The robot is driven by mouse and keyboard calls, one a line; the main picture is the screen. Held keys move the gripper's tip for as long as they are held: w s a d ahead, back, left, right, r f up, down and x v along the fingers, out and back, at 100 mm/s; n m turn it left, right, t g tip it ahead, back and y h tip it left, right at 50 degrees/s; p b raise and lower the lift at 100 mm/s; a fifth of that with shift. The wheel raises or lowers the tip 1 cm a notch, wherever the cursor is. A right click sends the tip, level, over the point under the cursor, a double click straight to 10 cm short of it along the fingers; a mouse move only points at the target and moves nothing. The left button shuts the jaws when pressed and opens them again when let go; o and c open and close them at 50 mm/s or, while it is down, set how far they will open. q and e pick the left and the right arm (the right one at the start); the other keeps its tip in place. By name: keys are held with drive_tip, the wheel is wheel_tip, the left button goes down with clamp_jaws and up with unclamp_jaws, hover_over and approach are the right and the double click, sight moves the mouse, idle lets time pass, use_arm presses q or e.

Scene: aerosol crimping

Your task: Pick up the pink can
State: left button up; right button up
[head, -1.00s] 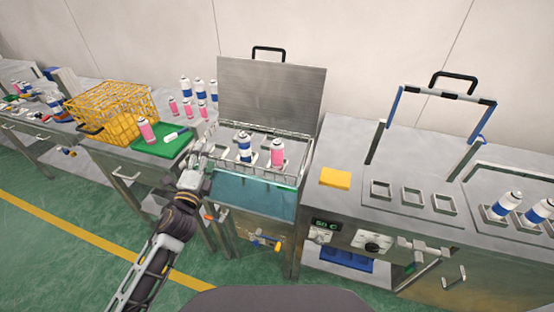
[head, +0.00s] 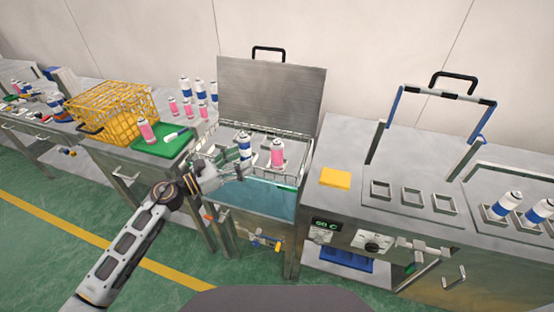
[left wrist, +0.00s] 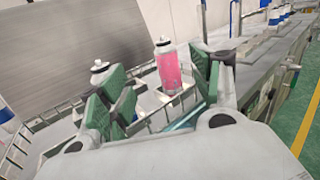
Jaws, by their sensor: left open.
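A pink can (head: 277,154) with a white top stands upright in the wire rack of the open bath, right of a blue-and-white can (head: 245,148). In the left wrist view the pink can (left wrist: 167,68) shows between and beyond the green finger pads. My left gripper (head: 236,164) is open and empty at the front left of the rack, a short way left of the pink can. The wrist view also shows the open left gripper (left wrist: 160,92). My right gripper is not in view.
The bath's raised lid (head: 270,95) stands behind the rack. Another pink can (head: 147,131) is on a green mat (head: 160,147) near a yellow basket (head: 112,108). Several cans stand behind the mat. A yellow block (head: 335,177) lies right of the bath.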

sight(277, 154)
use_arm(q)
drive_tip(key=shift+s+f+m+g, duration=0.1)
drive_tip(key=shift+f+m+g, duration=0.3)
drive_tip(key=shift+m, duration=0.2)
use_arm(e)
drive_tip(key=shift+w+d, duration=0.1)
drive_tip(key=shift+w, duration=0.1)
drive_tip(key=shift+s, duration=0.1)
use_arm(q)
drive_tip(key=p+x, duration=0.2)
drive_tip(key=x, duration=0.6)
drive_tip(key=shift+d, duration=0.3)
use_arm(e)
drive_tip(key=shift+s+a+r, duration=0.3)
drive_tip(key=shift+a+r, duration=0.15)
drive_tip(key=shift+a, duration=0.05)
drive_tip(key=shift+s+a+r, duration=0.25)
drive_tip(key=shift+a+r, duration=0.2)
use_arm(q)
drive_tip(key=shift+r, duration=0.1)
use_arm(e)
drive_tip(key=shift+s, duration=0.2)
